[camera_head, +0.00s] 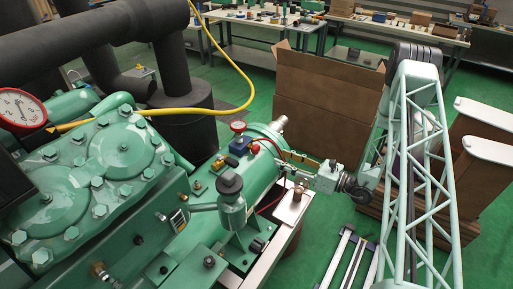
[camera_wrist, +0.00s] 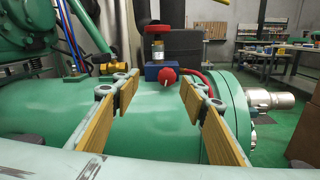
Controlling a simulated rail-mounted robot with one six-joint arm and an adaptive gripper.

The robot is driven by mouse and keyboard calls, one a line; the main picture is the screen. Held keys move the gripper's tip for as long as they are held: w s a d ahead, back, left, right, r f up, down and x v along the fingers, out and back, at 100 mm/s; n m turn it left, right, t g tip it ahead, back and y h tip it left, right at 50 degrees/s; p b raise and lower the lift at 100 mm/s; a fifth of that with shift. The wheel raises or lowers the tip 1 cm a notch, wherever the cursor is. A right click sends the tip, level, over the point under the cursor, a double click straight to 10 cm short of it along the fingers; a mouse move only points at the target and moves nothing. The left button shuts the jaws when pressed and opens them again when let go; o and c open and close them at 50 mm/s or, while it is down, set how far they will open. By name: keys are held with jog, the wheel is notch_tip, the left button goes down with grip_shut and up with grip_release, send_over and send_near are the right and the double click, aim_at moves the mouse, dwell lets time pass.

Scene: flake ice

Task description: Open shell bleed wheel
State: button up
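A blue valve block (camera_head: 239,146) sits on top of the green cylindrical shell (camera_head: 262,176). A red wheel (camera_head: 238,127) tops its upright stem, and a red round knob (camera_head: 255,149) sits on its side. In the wrist view the red wheel (camera_wrist: 157,28) is above the brass stem, and the red knob (camera_wrist: 168,76) faces me on the blue block (camera_wrist: 153,71). I cannot tell which of the two is the shell bleed wheel. My gripper (camera_head: 288,155) is right of the block. Its yellow-padded fingers (camera_wrist: 160,93) are open and empty, with the knob beyond and between them, apart from both.
A brass fitting (camera_wrist: 114,67) and hoses lie left of the block. A flanged end with a silver fitting (camera_wrist: 270,99) is at right. A large cardboard box (camera_head: 325,105) stands behind my arm.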

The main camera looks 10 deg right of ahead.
jog(key=s+a+r+n+g+y+b, duration=0.1)
jog(key=s+a+r+n+g, duration=0.3)
jog(key=a+r, duration=0.3)
jog(key=s+a+r+n+g+y+b, duration=0.1)
jog(key=s+a+r+n+g, duration=0.4)
jog(key=r, duration=0.7)
jog(key=shift+s+a+r+n+g+b, duration=0.35)
jog(key=shift+s+a+n+b, duration=0.45)
jog(key=shift+s+a, duration=0.55)
jog(key=shift+w, duration=0.1)
jog(key=shift+w, duration=0.1)
dwell(0.4)
